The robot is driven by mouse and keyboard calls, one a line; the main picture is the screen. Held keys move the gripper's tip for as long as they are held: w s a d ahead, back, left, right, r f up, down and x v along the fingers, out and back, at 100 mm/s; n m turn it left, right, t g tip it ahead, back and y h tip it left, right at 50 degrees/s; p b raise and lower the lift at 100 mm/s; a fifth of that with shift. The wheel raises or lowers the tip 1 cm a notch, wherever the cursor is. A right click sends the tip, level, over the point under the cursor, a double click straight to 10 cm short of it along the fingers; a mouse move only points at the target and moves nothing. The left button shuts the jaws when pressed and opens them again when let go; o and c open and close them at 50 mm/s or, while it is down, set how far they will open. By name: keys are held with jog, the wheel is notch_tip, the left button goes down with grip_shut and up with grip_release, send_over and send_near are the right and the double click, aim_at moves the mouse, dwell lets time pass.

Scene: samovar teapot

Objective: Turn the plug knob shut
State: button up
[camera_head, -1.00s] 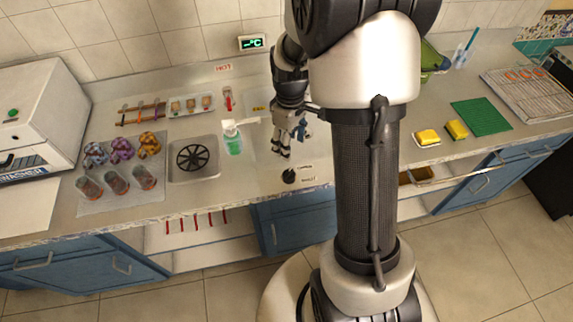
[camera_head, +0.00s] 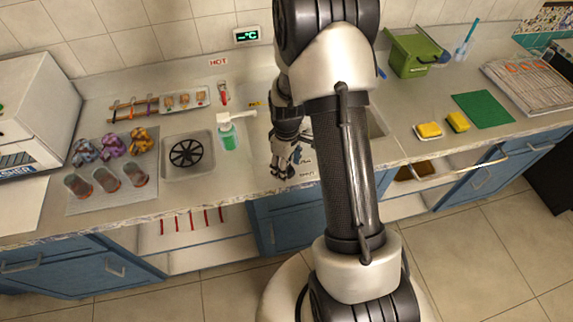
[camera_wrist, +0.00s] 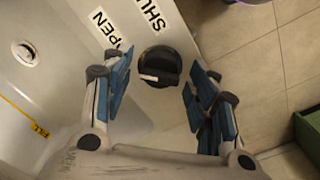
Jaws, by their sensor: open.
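The plug knob (camera_wrist: 160,66) is a round black knob with a pale pointer bar, on the counter in the wrist view. Labels lie beside it: "SHUT" (camera_wrist: 146,14) and a partly hidden label ending in "PEN" (camera_wrist: 107,28). My gripper (camera_wrist: 158,92) is open, with its blue-padded fingers on either side of the knob and no clear contact. In the head view my gripper (camera_head: 283,172) points down at the counter's front edge and hides the knob. The sink drain (camera_wrist: 26,53) shows at the left of the wrist view.
A soap bottle (camera_head: 228,135) and a small basin with a black grate (camera_head: 187,154) stand left of my gripper. Cups (camera_head: 106,180) sit further left. A green bin (camera_head: 412,55) and yellow sponges (camera_head: 430,130) are to the right. Floor lies beyond the counter edge.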

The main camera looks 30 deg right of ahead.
jog(key=shift+c, duration=0.5)
jog(key=c, duration=1)
jog(key=shift+m, duration=0.5)
jog(key=m, duration=0.3)
jog(key=shift+m+p, duration=0.3)
jog(key=shift+m, duration=0.1)
jog(key=m, duration=0.4)
jog(key=shift+m, duration=0.3)
jog(key=m, duration=0.4)
jog(key=shift+p, duration=0.3)
jog(key=shift+m, duration=2.2)
